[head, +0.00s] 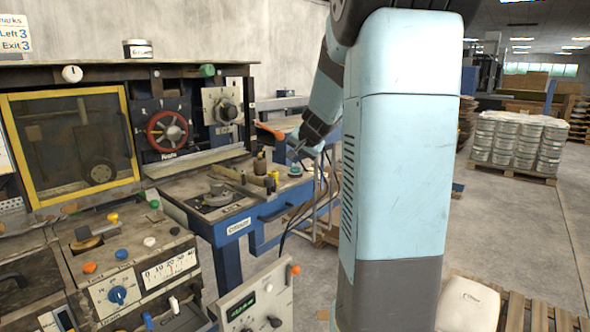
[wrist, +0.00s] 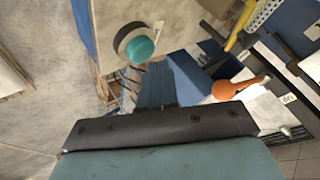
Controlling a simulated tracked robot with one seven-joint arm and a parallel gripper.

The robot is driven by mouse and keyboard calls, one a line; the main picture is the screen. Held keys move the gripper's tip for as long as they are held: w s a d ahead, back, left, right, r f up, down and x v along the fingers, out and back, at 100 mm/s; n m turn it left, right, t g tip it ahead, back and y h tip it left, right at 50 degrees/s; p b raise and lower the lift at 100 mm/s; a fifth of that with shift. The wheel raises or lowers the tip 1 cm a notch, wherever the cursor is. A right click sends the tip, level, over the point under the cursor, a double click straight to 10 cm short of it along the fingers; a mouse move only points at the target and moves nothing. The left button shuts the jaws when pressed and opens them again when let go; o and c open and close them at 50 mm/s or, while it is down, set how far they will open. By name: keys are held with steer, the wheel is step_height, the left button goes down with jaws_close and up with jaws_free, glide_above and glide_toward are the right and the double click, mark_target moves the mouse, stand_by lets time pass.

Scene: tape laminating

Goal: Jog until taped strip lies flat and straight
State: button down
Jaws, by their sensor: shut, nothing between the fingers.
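My gripper (head: 297,150) is shut and empty in the head view, over the right end of the blue bench. A teal-topped round button (head: 295,170) stands on that bench just below the gripper tips. The button also shows in the wrist view (wrist: 140,48), up and left of my fingers (wrist: 166,75). I cannot tell from these frames whether the gripper touches it; a gap shows in the wrist view. I cannot make out the taped strip in either view.
An orange lever (wrist: 232,88) lies right of my fingers in the wrist view. The blue bench (head: 262,212) carries several small fittings. A machine with a yellow-framed window (head: 70,140) and a red handwheel (head: 167,131) stands left. A control box (head: 258,300) stands in front.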

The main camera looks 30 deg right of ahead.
mark_target(297, 169)
steer(key=shift+r, duration=2.75)
steer(key=s+a+n+g+y, duration=0.1)
steer(key=s+a+n+g, duration=0.4)
steer(key=s+a, duration=1.6)
steer(key=s+f+n+t, duration=0.1)
steer(key=s+f+n, duration=0.3)
steer(key=s, duration=0.8)
steer(key=shift+f+n, duration=0.4)
steer(key=shift+a, duration=0.1)
